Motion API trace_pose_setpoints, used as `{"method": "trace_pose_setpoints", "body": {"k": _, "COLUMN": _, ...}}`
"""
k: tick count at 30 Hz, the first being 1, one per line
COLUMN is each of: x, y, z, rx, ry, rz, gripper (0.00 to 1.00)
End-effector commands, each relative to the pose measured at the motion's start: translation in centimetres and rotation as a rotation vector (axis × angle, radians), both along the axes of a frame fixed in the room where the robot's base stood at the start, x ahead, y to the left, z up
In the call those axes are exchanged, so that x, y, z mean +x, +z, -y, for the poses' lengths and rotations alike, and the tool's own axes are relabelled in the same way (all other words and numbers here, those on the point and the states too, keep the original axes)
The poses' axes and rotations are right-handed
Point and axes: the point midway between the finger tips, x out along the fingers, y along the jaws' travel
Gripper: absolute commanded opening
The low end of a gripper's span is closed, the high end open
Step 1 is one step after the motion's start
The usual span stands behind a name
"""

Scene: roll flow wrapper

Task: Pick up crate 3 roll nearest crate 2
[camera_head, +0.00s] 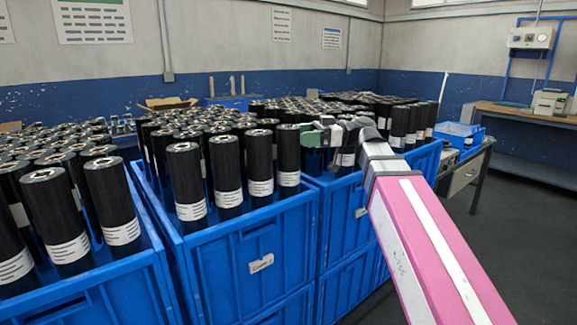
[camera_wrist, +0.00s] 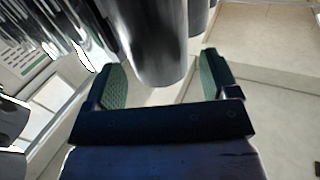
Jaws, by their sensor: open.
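Black rolls with white label bands stand upright in blue crates. The right-hand crate (camera_head: 345,215), which I take as crate 3, is partly covered by my arm, and its number is not readable. The middle crate (camera_head: 240,265) stands directly to its left, with a small, hardly legible tag. My gripper (camera_head: 318,137) is open at the near left part of the right-hand crate, near its border with the middle crate. In the wrist view, one dark roll (camera_wrist: 155,45) shows between the two green-padded fingers (camera_wrist: 162,84); I cannot tell whether either finger touches it.
A left crate (camera_head: 90,295) is also full of rolls. The front rolls of the middle crate, such as one roll (camera_head: 288,160), stand close to my gripper's left. A workbench (camera_head: 530,115) and a small blue bin (camera_head: 459,130) are at the right. Open floor lies at the right.

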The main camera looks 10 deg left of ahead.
Motion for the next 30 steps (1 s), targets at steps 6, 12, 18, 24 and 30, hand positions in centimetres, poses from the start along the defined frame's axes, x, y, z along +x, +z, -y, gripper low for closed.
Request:
{"method": "trace_pose_setpoints", "body": {"k": 6, "x": -1.1, "y": -0.2, "z": -2.6, "rx": -0.001, "ry": 0.002, "rz": 0.000, "gripper": 0.81}}
{"method": "trace_pose_setpoints", "body": {"k": 12, "x": -1.7, "y": -0.1, "z": -4.0, "rx": -0.001, "ry": 0.000, "rz": 0.000, "gripper": 0.81}}
{"method": "trace_pose_setpoints", "body": {"k": 18, "x": -1.7, "y": -0.1, "z": -4.0, "rx": -0.001, "ry": 0.000, "rz": 0.000, "gripper": 0.77}}
{"method": "trace_pose_setpoints", "body": {"k": 24, "x": -1.7, "y": -0.1, "z": -4.0, "rx": -0.001, "ry": 0.000, "rz": 0.000, "gripper": 0.12}}
{"method": "trace_pose_setpoints", "body": {"k": 30, "x": -1.6, "y": -0.1, "z": -4.0, "rx": 0.002, "ry": 0.000, "rz": 0.000, "gripper": 0.00}}
